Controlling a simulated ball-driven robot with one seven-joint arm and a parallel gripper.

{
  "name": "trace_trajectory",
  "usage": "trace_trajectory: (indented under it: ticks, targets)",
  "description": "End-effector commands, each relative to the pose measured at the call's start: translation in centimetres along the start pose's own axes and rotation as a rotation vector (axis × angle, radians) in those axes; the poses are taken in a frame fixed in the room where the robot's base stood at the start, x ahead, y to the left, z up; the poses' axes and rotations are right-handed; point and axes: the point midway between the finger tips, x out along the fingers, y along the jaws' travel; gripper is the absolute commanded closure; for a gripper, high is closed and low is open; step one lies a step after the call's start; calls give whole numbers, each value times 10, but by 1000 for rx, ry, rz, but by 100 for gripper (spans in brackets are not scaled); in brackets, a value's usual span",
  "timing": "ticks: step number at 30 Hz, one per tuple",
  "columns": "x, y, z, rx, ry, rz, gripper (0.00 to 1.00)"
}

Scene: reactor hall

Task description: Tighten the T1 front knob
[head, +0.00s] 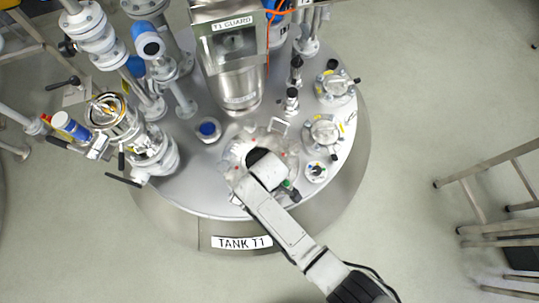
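Tank T1 (190,195) stands below me, its grey round lid crowded with fittings and its front label reading "TANK T1". My arm reaches in from the lower right, and my gripper (262,168) is over a round pale fitting (233,152) with small red marks near the front of the lid. The white wrist and a dark part cover most of this fitting. I cannot make out the front knob; it may be hidden under my wrist. My fingertips are hidden, so I cannot tell whether they are open, shut or touching anything.
The metal T1 guard housing (234,65) rises behind the fitting. A blue-capped port (208,129) is to its left, and clamped ports (324,132) are to its right. Valves and pipes (148,150) crowd the left. A metal frame (490,190) stands at right; the floor between is clear.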

Motion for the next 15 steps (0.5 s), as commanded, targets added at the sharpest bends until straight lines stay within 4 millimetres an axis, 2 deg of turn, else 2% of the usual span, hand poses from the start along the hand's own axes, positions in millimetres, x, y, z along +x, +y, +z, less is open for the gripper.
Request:
trace_trajectory:
  ticks: [15]
  targets:
    - [-2,1,-1,33,0,3,77]
